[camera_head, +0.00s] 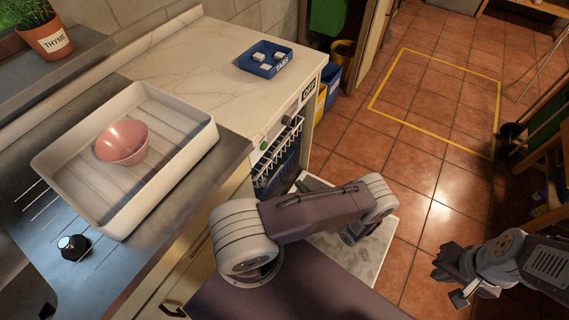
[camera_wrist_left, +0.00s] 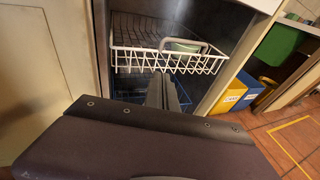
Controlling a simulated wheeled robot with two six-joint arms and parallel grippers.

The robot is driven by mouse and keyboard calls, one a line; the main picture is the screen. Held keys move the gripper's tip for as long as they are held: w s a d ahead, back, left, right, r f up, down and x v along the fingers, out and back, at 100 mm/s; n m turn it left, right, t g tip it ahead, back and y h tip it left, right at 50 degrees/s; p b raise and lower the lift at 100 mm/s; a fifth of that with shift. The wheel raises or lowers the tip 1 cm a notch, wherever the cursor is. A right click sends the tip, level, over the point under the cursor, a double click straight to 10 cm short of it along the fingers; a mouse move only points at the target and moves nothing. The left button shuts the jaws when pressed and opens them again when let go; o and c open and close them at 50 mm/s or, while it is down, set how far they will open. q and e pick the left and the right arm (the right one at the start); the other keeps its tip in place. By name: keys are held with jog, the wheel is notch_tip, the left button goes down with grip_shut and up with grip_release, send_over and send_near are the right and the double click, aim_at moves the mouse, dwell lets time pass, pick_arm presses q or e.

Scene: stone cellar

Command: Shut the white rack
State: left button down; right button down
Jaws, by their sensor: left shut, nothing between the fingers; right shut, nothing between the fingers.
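The white rack (camera_head: 276,160) is a wire basket in the open front of the dishwasher under the counter. In the left wrist view the white rack (camera_wrist_left: 140,60) spans the opening, with a raised handle loop and a pale green item (camera_wrist_left: 184,46) in it. It appears to stick out a little; how far is hard to tell. My left gripper (camera_head: 354,234) is shut and empty. In the left wrist view its fingers (camera_wrist_left: 163,88) point toward the rack, just below its front; contact cannot be told. My right gripper (camera_head: 461,290) is shut and empty over the floor, far from the rack.
A pale slab (camera_head: 372,254), apparently the lowered door, lies below my left arm. A blue lower rack (camera_wrist_left: 128,93) sits deeper inside. On the counter are a blue tabs tray (camera_head: 264,71) and a white basin (camera_head: 70,168) with a pink bowl (camera_head: 122,142). Bins (camera_head: 329,82) stand beside the machine.

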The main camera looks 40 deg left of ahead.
pick_arm(q)
send_near(273, 160)
jog(key=x, duration=0.5)
jog(key=shift+s+a+r, duration=0.1)
jog(key=shift+s+r, duration=0.05)
jog(key=shift+r, duration=0.2)
jog(key=shift+a, duration=0.45)
